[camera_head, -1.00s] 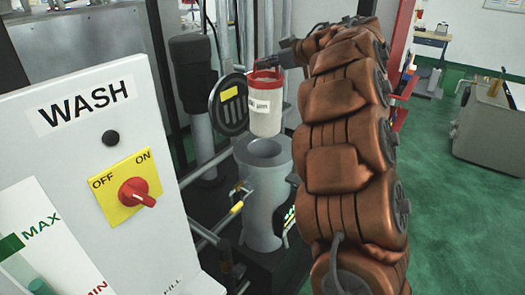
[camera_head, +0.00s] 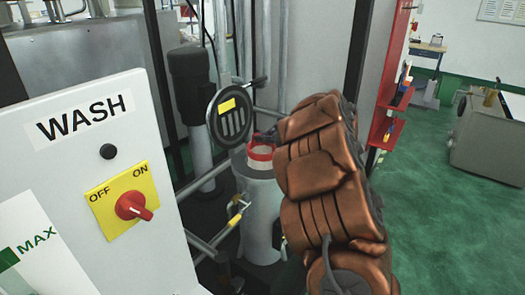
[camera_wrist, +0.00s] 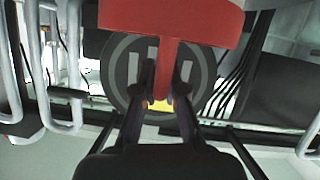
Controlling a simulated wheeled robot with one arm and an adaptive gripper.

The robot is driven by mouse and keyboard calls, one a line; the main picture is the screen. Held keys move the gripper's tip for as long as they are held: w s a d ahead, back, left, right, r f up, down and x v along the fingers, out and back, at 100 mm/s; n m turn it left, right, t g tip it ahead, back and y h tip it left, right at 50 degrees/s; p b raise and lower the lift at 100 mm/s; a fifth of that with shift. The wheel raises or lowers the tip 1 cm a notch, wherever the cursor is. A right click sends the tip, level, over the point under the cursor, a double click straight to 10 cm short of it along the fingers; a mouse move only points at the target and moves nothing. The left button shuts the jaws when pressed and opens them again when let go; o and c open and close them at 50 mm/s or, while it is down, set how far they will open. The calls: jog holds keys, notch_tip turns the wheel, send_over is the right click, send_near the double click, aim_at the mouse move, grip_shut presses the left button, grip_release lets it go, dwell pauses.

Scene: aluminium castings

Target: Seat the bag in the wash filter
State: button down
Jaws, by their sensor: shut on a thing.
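The filter bag (camera_head: 261,153), pale with a red ring, is mostly inside the grey wash filter housing (camera_head: 262,210) in the head view. Its red ring shows at or just above the housing's mouth; I cannot tell whether it touches the rim. My gripper (camera_head: 268,137) is at the ring's far side, partly hidden by my arm. In the wrist view my gripper (camera_wrist: 164,98) is shut on the red tab below the bag's red ring (camera_wrist: 170,14). The filter's round dark lid (camera_head: 229,116) with a yellow label stands open behind and left of the housing.
The white WASH panel (camera_head: 85,180) with a red knob (camera_head: 134,206) on OFF/ON fills the left front. A pipe with a yellow-handled valve (camera_head: 236,216) is beside the housing. Vertical pipes stand behind. Green floor (camera_head: 440,220) is open at the right.

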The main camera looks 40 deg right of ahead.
aim_at(263, 150)
jog(key=shift+f, duration=2.7)
jog(key=c, duration=1.2)
grip_release()
jog(key=shift+c, duration=0.2)
jog(key=shift+s, duration=0.1)
jog(key=b+v, duration=0.1)
jog(key=v, duration=1.1)
